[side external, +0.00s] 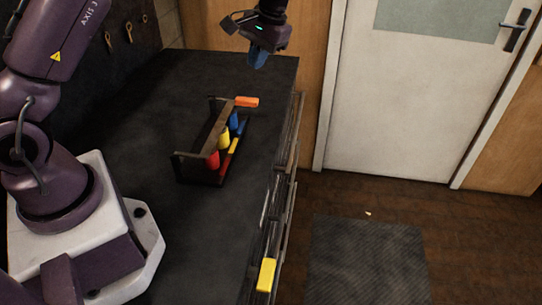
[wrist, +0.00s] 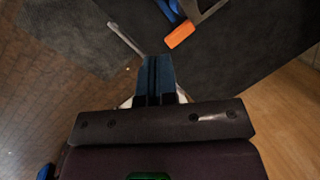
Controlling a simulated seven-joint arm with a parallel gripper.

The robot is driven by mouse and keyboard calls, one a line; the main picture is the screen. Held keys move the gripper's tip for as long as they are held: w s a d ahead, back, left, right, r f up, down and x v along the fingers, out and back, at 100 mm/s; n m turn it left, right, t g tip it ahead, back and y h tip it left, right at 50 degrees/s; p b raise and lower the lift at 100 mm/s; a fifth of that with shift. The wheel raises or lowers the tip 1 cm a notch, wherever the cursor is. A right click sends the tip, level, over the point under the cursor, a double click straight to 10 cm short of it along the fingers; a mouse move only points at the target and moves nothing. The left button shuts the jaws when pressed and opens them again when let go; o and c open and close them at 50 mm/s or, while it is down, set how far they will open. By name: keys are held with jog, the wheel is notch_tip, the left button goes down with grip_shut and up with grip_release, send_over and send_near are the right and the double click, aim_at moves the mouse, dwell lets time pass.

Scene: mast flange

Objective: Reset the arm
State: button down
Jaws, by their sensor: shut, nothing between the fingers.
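My gripper (side external: 258,60) is at the top of the side external view, raised over the far end of the dark worktop (side external: 120,120). Its blue fingers point down, shut and empty. In the wrist view the shut gripper (wrist: 158,62) shows its fingers side by side. My purple arm and white base are at the left of the side external view.
A dark tool caddy (side external: 192,168) with red, yellow and blue items stands on the worktop. An orange block (side external: 246,101) is at its far end; the orange block also shows in the wrist view (wrist: 180,34). A yellow block (side external: 266,274) is at the front edge, by rails (side external: 290,140).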

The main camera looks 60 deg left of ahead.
jog(key=s+d+r+m+t, duration=0.1)
jog(key=s+d+r+t, duration=0.1)
jog(key=s, duration=0.6)
jog(key=s+d+r+m+t+h, duration=0.1)
jog(key=s+d+r+t, duration=0.2)
jog(key=s+d+r, duration=0.2)
jog(key=s+d+r+m+t+h, duration=0.1)
jog(key=s+d+r+t, duration=0.2)
jog(key=s+r, duration=0.3)
jog(key=shift+s+d+m, duration=0.4)
jog(key=shift+s+d, duration=0.3)
jog(key=shift+s, duration=2.1)
